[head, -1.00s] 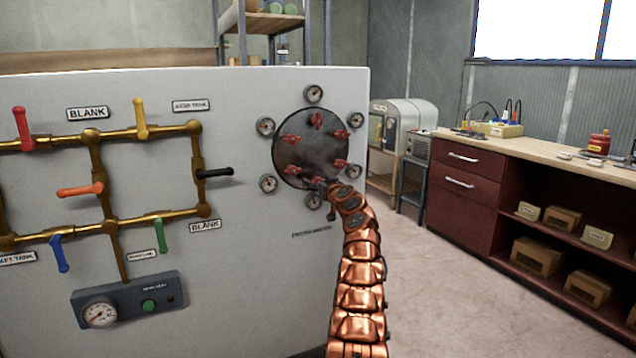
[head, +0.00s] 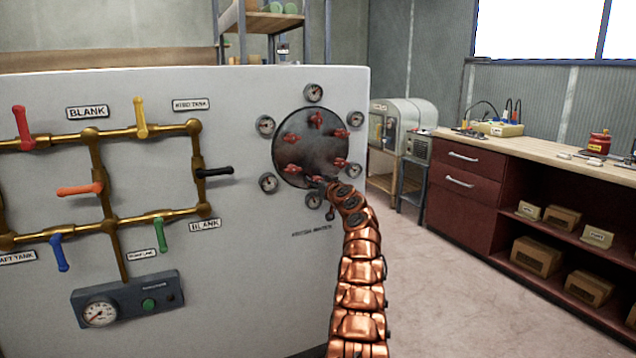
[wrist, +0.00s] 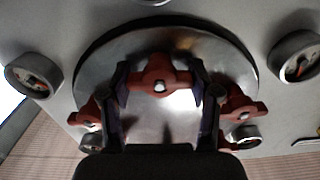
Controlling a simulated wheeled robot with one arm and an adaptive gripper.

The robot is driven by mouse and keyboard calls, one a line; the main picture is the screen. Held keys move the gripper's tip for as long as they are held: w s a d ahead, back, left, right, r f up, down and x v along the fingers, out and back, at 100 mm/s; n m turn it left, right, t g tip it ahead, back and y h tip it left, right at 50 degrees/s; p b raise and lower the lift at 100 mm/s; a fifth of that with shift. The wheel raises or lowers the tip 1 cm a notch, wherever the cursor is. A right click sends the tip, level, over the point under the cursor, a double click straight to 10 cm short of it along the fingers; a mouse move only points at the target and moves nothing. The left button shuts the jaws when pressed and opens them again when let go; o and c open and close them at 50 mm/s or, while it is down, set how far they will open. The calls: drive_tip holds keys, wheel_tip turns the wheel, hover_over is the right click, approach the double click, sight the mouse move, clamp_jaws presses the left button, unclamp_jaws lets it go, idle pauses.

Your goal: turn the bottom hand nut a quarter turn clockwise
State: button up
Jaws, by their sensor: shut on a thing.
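A round dark metal plate (head: 300,150) on the white panel carries several red hand nuts in a ring. My gripper (head: 318,182) is at the lower edge of the plate, over the bottom hand nut, which it largely hides in the head view. In the wrist view, the bottom hand nut (wrist: 160,76) sits between the two dark fingers of my gripper (wrist: 160,88). Its red wings reach across to both fingers, which are shut on it. Other red nuts show close outside the fingers, at left (wrist: 86,110) and right (wrist: 240,106).
Small round gauges, such as one at lower left (head: 268,183), ring the plate. Brass pipes with coloured levers, including a black one (head: 214,172), fill the panel's left. A workbench (head: 540,145) stands along the right, with clear floor before it.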

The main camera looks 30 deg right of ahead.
drive_tip(key=m+b, duration=0.1)
drive_tip(key=m, duration=0.2)
drive_tip(key=shift+d+r+m, duration=0.1)
drive_tip(key=shift+m, duration=0.2)
drive_tip(key=m, duration=0.5)
drive_tip(key=m+p, duration=0.1)
drive_tip(key=m, duration=0.5)
drive_tip(key=shift+d+m, duration=0.1)
drive_tip(key=shift+m, duration=0.2)
drive_tip(key=shift+f+m+p, duration=0.2)
drive_tip(key=shift+m+p, duration=0.25)
drive_tip(key=shift+m, duration=1.05)
drive_tip(key=o, duration=1.2)
drive_tip(key=shift+c, duration=0.2)
drive_tip(key=shift+s, duration=0.15)
